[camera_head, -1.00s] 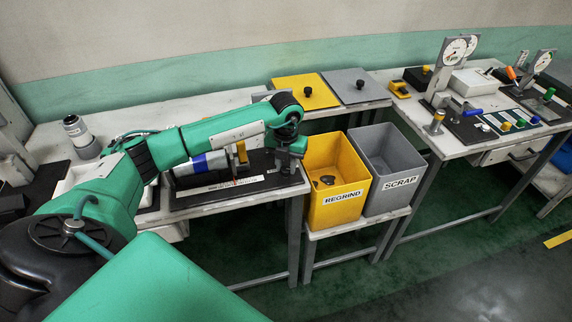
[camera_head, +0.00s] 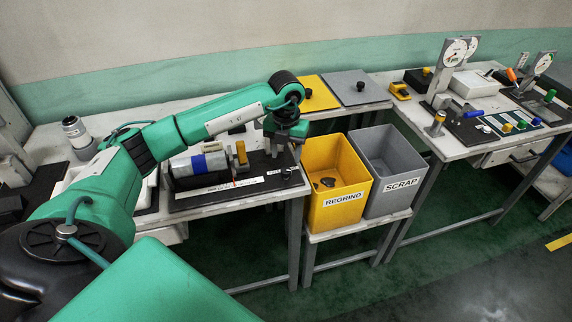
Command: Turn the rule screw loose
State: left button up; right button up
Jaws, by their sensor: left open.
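The film winder's black base (camera_head: 262,163) sits on the left bench. It carries a grey roll with a blue band (camera_head: 205,162) and a yellow upright block (camera_head: 241,156). A white rule strip (camera_head: 222,189) with a red mark runs along its front. A small dark knob (camera_head: 287,173), which looks like the rule screw, is at the strip's right end. My left gripper (camera_head: 285,150) points down above the right end of the base, open and apart from the knob. Its fingertips are small and hard to make out. My right gripper is not in view.
A yellow REGRIND bin (camera_head: 338,211) with a dark piece inside and a grey SCRAP bin (camera_head: 396,194) stand right of the bench. Yellow and grey lids (camera_head: 357,87) lie behind them. A right bench (camera_head: 455,147) holds gauges. A silver cylinder (camera_head: 78,135) stands at left.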

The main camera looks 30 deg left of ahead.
aim_at(286, 169)
pick_arm(q)
notch_tip(286, 169, up, 8)
jog(key=b, duration=0.1)
jog(key=shift+r, duration=0.15)
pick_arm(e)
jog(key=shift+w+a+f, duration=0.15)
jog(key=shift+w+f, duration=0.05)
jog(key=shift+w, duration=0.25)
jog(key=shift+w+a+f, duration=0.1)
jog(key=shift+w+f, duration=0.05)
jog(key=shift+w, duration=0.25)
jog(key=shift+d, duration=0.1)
